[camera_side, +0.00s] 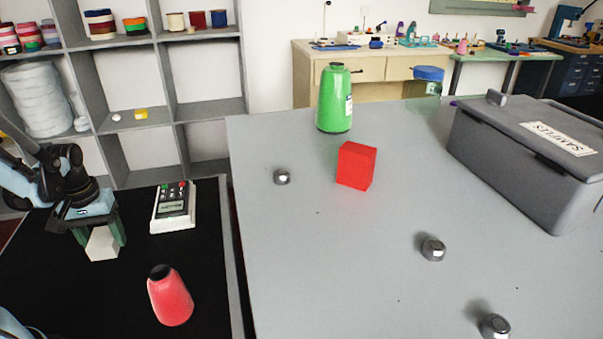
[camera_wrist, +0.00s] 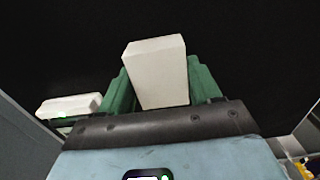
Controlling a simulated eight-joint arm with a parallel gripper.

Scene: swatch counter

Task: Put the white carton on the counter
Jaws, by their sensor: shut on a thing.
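The white carton (camera_side: 102,244) is between the green fingers of my gripper (camera_side: 98,236), at the left of the side view. In the wrist view the carton (camera_wrist: 157,68) sits between both fingers of my gripper (camera_wrist: 160,90), which are shut on it. Dark surface lies around and below it; I cannot tell whether the carton touches it. The grey counter (camera_side: 330,260) is to the right of my gripper, across a narrow edge strip.
A card terminal (camera_side: 173,207) and a pink bottle (camera_side: 170,296) stand on the dark surface near my gripper. The counter holds a green bottle (camera_side: 334,98), a red box (camera_side: 356,166), a grey samples bin (camera_side: 530,150) and metal knobs (camera_side: 433,249). Its front left is clear.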

